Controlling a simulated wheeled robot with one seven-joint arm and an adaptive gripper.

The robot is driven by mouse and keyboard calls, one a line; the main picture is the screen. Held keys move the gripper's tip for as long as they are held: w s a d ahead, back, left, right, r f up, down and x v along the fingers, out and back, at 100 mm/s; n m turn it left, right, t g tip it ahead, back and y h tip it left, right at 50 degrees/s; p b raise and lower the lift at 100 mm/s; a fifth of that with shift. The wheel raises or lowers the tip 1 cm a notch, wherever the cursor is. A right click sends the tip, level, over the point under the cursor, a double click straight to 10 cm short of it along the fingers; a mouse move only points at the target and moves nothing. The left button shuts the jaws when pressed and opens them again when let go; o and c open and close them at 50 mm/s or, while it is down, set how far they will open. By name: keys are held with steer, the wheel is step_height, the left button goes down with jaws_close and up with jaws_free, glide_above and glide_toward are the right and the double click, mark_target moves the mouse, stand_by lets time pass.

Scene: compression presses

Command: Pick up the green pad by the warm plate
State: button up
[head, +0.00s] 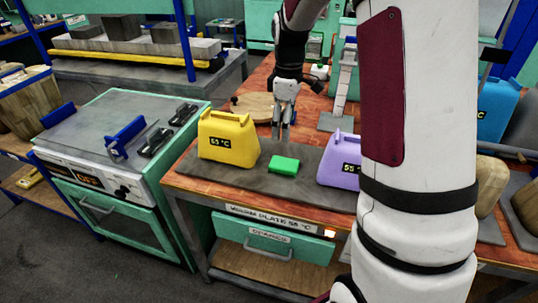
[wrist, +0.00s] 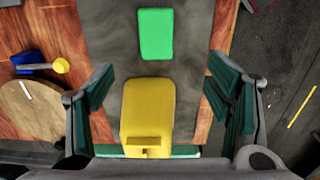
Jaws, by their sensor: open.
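The green pad (head: 284,165) lies flat on the dark grey warm plate (head: 245,180), between a yellow jug-like container (head: 228,137) and a purple one (head: 340,160). In the wrist view the gripper (wrist: 163,78) is open and empty, with fingers widely spread. There the green pad (wrist: 156,34) is ahead of the fingertips, and the yellow container (wrist: 148,110) appears between the fingers, lower down.
A round wooden board (head: 253,107) lies behind the plate, and it shows in the wrist view (wrist: 30,110). A green press or oven (head: 125,150) stands left of the bench. A blue container (head: 497,110) is at right. My arm hides part of the right side.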

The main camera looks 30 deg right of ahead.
mark_target(284, 163)
steer(key=f, duration=1.4)
steer(key=shift+w+d+f, duration=0.3)
steer(key=shift+f, duration=0.1)
steer(key=c, duration=0.9)
